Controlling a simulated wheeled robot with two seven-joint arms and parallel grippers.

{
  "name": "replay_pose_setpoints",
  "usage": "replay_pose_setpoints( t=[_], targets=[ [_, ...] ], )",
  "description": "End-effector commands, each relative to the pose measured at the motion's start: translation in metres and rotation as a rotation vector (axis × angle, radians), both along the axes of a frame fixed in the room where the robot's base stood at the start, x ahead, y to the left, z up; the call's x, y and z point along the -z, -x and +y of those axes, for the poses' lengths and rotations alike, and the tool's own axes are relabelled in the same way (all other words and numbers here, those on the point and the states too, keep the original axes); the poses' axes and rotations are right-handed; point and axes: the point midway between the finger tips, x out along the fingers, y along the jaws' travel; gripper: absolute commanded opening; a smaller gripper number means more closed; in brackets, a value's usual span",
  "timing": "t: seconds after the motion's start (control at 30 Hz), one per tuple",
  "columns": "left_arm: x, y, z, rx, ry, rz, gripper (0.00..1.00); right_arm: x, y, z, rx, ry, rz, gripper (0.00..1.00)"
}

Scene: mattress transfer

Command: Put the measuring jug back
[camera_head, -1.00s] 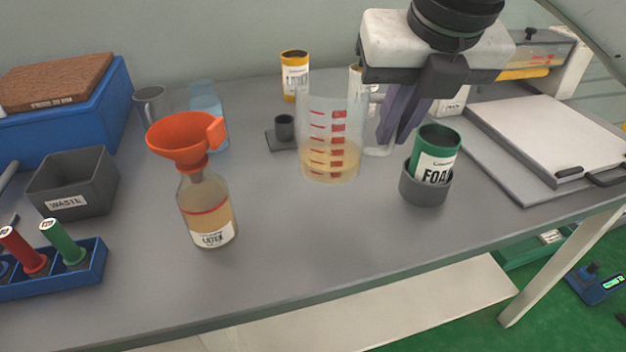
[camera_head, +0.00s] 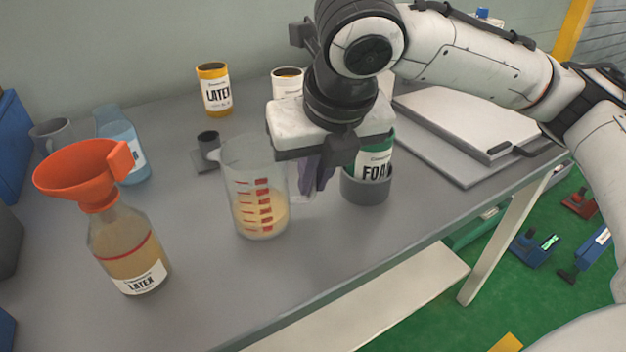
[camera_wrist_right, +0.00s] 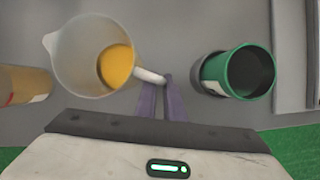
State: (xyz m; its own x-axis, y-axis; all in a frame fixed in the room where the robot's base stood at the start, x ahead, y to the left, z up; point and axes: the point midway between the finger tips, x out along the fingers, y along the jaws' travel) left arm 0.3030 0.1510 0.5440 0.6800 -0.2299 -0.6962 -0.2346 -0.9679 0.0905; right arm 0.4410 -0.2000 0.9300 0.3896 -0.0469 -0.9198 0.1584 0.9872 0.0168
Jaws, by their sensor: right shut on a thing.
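The measuring jug (camera_head: 252,185) is clear with red marks and holds some pale yellow liquid. It stands upright in the middle of the head view, left of the green foam can. My right gripper (camera_head: 316,180) is shut on the jug's handle, at the jug's right side. In the right wrist view the jug (camera_wrist_right: 85,60) is seen from above, with its handle (camera_wrist_right: 150,76) at the fingertips (camera_wrist_right: 168,85). I cannot tell whether the jug's base touches the table. My left gripper is not in view.
A latex bottle (camera_head: 130,255) with an orange funnel (camera_head: 85,172) stands left of the jug. The foam can (camera_head: 374,160) sits in a grey holder (camera_head: 366,188) close on the right. Yellow (camera_head: 214,90) and white cans stand behind. Bare table (camera_head: 215,285) lies in front.

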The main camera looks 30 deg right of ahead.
Motion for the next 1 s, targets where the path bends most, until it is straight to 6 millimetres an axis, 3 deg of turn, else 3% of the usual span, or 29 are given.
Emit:
replay_pose_setpoints(
  t=[0.33, 0.37, 0.47, 0.8, 1.0],
  targets=[
    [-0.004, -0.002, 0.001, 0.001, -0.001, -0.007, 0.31, 0.002, 0.000, 0.000, 0.000, -0.002, -0.001, 0.00],
    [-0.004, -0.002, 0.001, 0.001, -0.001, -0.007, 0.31, 0.002, 0.000, 0.000, 0.000, -0.001, 0.000, 0.14],
    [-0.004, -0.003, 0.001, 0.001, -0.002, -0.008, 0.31, 0.002, 0.000, 0.000, 0.000, -0.001, -0.001, 0.27],
    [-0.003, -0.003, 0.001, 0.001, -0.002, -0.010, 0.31, -0.001, -0.001, 0.000, 0.001, -0.001, -0.003, 0.27],
    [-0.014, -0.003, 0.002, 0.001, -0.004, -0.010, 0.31, -0.032, 0.011, 0.002, -0.002, -0.002, -0.004, 0.27]
  ],
)
